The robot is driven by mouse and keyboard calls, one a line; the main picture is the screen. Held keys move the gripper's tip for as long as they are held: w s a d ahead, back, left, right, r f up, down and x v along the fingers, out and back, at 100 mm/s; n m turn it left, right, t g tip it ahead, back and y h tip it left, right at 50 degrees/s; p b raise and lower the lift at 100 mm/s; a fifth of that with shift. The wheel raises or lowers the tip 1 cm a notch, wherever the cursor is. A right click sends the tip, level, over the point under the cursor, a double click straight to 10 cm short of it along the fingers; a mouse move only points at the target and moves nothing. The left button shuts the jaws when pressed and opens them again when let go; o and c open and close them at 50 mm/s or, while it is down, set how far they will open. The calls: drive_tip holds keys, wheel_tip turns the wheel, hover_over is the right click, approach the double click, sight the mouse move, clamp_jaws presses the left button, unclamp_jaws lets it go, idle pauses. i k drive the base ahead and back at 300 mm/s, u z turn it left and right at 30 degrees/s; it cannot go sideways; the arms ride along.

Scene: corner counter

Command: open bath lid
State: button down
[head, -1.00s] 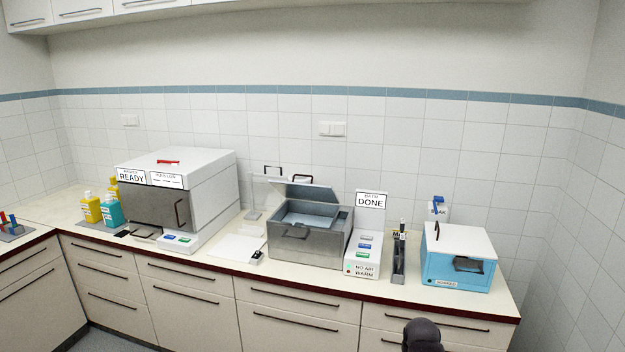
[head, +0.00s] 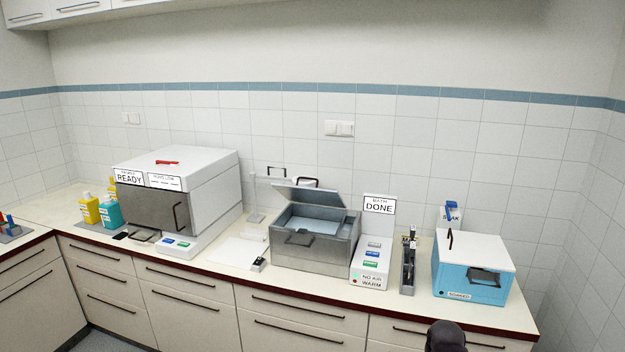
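The bath is a grey metal tank (head: 315,254) on the counter in the middle of the head view, with a handle on its front. Its lid (head: 309,194) is raised and tilted back over the rear, with a dark handle at its top edge. A pale blue interior shows under the lid. A dark rounded part at the bottom right seems to be part of my arm. My gripper's fingers are not visible.
A large white oven-like box marked "READY" (head: 212,175) stands to the left, with yellow and teal bottles (head: 110,212) beyond it. A dark holder (head: 407,270) and a blue box with a white top (head: 465,277) stand right of the bath.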

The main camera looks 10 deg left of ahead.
sight(296, 193)
drive_tip(key=z, duration=0.4)
drive_tip(key=i, duration=1.55)
drive_tip(key=u, duration=0.3)
drive_tip(key=k, duration=0.9)
drive_tip(key=u, duration=0.15)
drive_tip(key=i, duration=0.3)
drive_tip(key=z, duration=0.05)
